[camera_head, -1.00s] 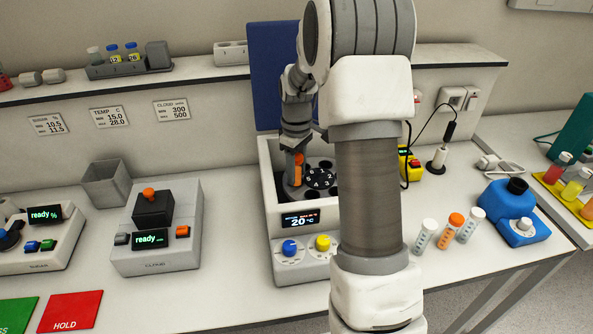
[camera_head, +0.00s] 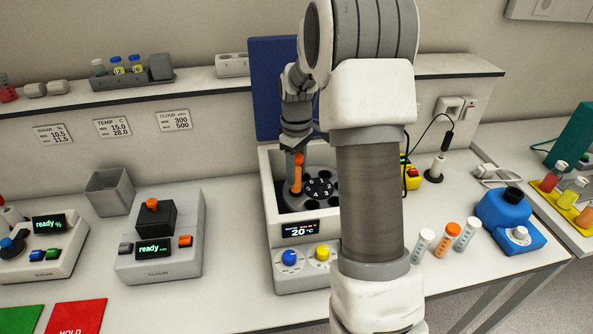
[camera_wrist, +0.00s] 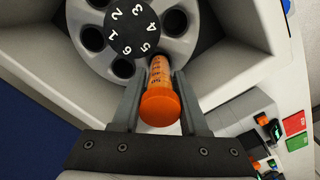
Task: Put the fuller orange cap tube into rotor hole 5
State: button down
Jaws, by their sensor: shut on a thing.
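My gripper (camera_wrist: 158,106) is shut on a tube with an orange cap (camera_wrist: 160,107). In the wrist view the tube's orange contents show beyond the cap, and its far end lies by the number 5 on the rotor (camera_wrist: 180,50). In the head view the tube (camera_head: 297,178) stands nearly upright over the left part of the rotor (camera_head: 319,188), inside the centrifuge (camera_head: 268,180). I cannot tell whether its lower end is in hole 5 or just above it. Another orange-capped tube (camera_head: 446,241) stands on the bench at right.
The centrifuge's blue lid (camera_head: 275,85) is raised behind my gripper. White-capped tubes (camera_head: 422,243) (camera_head: 466,236) flank the bench tube. A blue device (camera_head: 508,217) stands at right and a device with a black block (camera_head: 155,222) at left. The centrifuge walls are close around the gripper.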

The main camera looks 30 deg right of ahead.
jog(key=shift+c, duration=1.8)
grip_release()
notch_tip(320, 180, up, 17)
jog(key=s+a+r+m+t, duration=0.3)
jog(key=s+a+r, duration=0.2)
jog(key=s+a, duration=0.5)
jog(key=s+a+f+m+t, duration=0.1)
jog(key=s+a+f, duration=0.1)
jog(key=s, duration=0.5)
jog(key=s+a+f+m+t, duration=0.1)
jog(key=s+a+f, duration=0.1)
jog(key=s, duration=0.6)
jog(key=shift+a+f+m+t, duration=0.15)
jog(key=shift+f+m+t, duration=0.2)
jog(key=shift+f, duration=0.3)
